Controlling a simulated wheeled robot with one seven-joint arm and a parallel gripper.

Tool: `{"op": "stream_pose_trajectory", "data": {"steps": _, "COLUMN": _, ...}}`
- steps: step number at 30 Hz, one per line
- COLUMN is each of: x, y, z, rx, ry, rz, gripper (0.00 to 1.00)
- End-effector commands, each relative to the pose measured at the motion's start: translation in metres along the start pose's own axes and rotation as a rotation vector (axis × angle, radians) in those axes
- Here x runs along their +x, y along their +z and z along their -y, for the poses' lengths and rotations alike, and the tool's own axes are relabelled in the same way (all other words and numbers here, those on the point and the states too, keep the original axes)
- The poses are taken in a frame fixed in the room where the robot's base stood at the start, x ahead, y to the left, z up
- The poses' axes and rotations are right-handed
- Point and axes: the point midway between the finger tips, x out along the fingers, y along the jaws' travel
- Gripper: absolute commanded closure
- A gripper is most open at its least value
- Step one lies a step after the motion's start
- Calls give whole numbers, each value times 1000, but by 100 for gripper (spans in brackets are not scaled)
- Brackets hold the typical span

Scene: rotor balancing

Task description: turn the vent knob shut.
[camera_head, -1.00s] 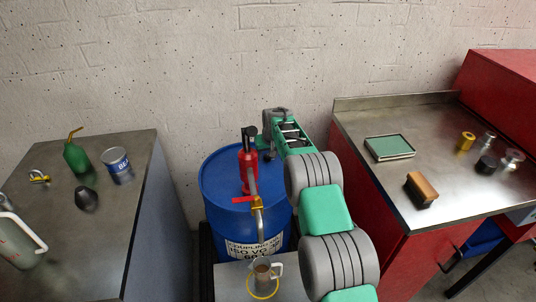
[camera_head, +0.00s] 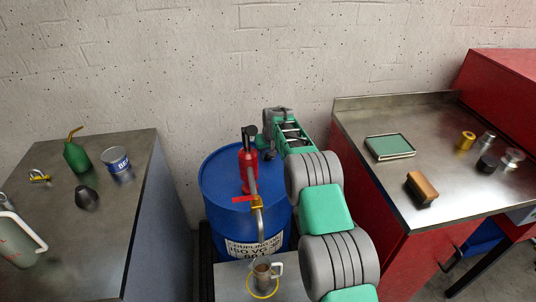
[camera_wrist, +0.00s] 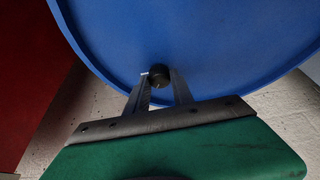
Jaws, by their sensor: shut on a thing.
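The vent knob (camera_wrist: 158,74) is a small dark round cap on the blue drum top, seen in the wrist view. My gripper (camera_wrist: 160,84) has its two fingers closed on either side of it, touching it. In the head view my gripper (camera_head: 268,152) reaches down at the far right of the blue drum (camera_head: 222,200), and the arm hides much of that side. The knob's turn position cannot be told.
A red pump (camera_head: 248,172) with a spout stands on the drum. A measuring jug (camera_head: 262,270) stands below the spout on a small grey stand (camera_head: 228,283). Metal benches flank the drum, the left bench (camera_head: 125,215) and the right bench (camera_head: 380,120), both holding several items.

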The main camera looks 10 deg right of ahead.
Motion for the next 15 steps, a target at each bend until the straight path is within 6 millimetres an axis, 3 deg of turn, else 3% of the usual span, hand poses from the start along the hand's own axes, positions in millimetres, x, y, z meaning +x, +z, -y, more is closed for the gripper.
{"op": "stream_pose_trajectory", "data": {"steps": 15, "x": 1, "y": 0, "z": -3, "rx": -216, "ry": -90, "rz": -1, "gripper": 100}}
